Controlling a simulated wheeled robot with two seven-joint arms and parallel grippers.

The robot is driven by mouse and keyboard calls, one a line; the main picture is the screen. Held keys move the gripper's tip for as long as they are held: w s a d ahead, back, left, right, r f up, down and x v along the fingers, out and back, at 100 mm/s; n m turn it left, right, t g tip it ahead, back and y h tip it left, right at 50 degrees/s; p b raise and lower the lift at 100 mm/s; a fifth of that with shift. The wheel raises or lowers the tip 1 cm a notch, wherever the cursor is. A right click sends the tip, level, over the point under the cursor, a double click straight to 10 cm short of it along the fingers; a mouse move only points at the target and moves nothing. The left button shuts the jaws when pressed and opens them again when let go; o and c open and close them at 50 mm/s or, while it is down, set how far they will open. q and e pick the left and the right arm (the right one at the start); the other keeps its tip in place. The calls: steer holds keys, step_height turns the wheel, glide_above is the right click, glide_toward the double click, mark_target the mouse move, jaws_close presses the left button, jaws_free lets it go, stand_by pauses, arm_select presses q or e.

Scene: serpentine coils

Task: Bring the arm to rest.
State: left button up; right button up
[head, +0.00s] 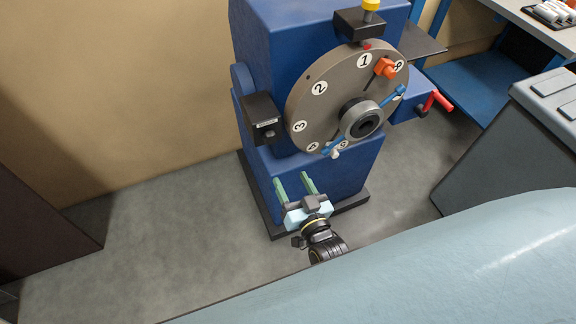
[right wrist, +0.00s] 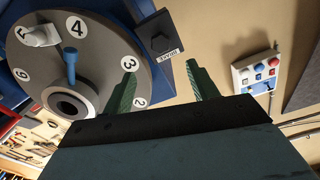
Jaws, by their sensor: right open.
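My right gripper (head: 293,184) is low in front of the blue machine in the head view, its two green fingers pointing up the picture. The fingers are apart with nothing between them. In the right wrist view the same gripper (right wrist: 160,66) is open and empty. The blue machine (head: 325,176) carries a grey numbered disc (head: 329,88) with a central hub. The disc also shows in the right wrist view (right wrist: 108,50), left of and partly behind the left finger. I cannot tell how near the fingers are to the machine. My left gripper is not in view.
An orange block (head: 385,68) and blue levers sit on the disc. A red handle (head: 438,100) sticks out at the machine's right. A grey cabinet (head: 500,150) stands right. A button panel (right wrist: 256,72) is on the wall. The floor (head: 150,225) left of the machine is clear.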

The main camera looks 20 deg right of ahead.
steer(key=s+f+n+g, duration=0.1)
steer(key=s+f+g, duration=0.25)
steer(key=f, duration=0.35)
steer(key=s+f+n+g+y+b, duration=0.1)
steer(key=s+f+g, duration=0.1)
steer(key=s+f, duration=0.35)
steer(key=s+f+n+g, duration=0.1)
steer(key=s+f+g, duration=0.15)
steer(key=f, duration=0.65)
steer(key=s+d+f+g, duration=0.3)
steer(key=s+f, duration=0.1)
steer(key=s, duration=0.4)
steer(key=s+d+f+n+g+h, duration=0.1)
steer(key=s+d+f+g, duration=0.2)
steer(key=s+f, duration=0.2)
steer(key=s+d+f+g+b, duration=0.1)
steer(key=s+d+f+g, duration=0.2)
steer(key=s, duration=0.8)
steer(key=shift+s+f+n+h, duration=0.3)
steer(key=shift+f+n, duration=0.1)
steer(key=shift+f, duration=0.25)
